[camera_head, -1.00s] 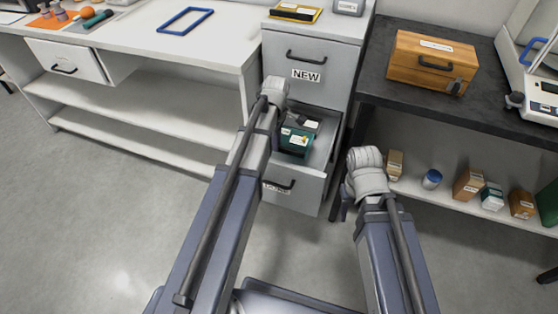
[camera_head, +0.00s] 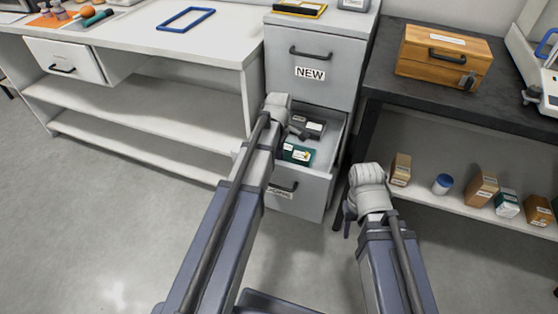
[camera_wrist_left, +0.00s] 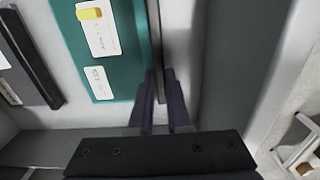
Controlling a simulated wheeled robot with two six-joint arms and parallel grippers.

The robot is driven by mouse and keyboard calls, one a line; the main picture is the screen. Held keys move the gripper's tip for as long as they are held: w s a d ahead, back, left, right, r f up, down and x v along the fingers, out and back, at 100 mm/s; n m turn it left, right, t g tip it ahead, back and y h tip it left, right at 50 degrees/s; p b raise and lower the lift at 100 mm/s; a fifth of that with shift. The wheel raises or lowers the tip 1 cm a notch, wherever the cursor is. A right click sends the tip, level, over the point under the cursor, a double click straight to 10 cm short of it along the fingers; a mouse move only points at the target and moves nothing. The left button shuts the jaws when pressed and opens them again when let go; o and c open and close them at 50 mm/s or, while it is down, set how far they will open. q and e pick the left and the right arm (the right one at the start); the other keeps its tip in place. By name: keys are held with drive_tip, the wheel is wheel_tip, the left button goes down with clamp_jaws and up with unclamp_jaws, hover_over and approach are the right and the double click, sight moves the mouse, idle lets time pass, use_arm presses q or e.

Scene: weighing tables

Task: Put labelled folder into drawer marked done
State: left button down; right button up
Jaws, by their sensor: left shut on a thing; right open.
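A teal folder (camera_head: 298,154) with white labels and a yellow mark lies inside the open lower drawer (camera_head: 318,192) of the grey cabinet. It fills the upper left middle of the left wrist view (camera_wrist_left: 118,75). My left gripper (camera_wrist_left: 160,78) is shut on the folder's edge; in the head view this gripper (camera_head: 298,132) reaches into the drawer. The lower drawer's label (camera_head: 279,192) is partly hidden by my left arm and I cannot read it. My right gripper (camera_head: 349,217) is open and empty, right of the drawer, with its fingertips mostly hidden.
A dark folder (camera_head: 313,127) with a white label lies behind the teal one in the drawer. The upper drawer (camera_head: 316,52) is closed and marked NEW. A dark table (camera_head: 398,84) with a wooden box (camera_head: 445,57) stands right; a white bench (camera_head: 120,38) stands left.

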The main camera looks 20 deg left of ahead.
use_arm(q)
drive_tip(key=shift+f, duration=0.1)
drive_tip(key=c, duration=0.9)
unclamp_jaws()
wheel_tip(320, 180, up, 12)
drive_tip(key=p, duration=1.2)
drive_tip(key=s+d+m, duration=0.5)
drive_tip(key=s+m, duration=0.1)
drive_tip(key=m, duration=0.1)
drive_tip(key=s+d+m, duration=0.6)
drive_tip(key=m, duration=0.1)
drive_tip(key=s+d+m+y, duration=0.1)
drive_tip(key=s+d+m, duration=0.4)
drive_tip(key=s+m, duration=0.1)
drive_tip(key=shift+s+d+r+m, duration=0.2)
drive_tip(key=shift+s+m, duration=0.2)
drive_tip(key=shift+m, duration=0.3)
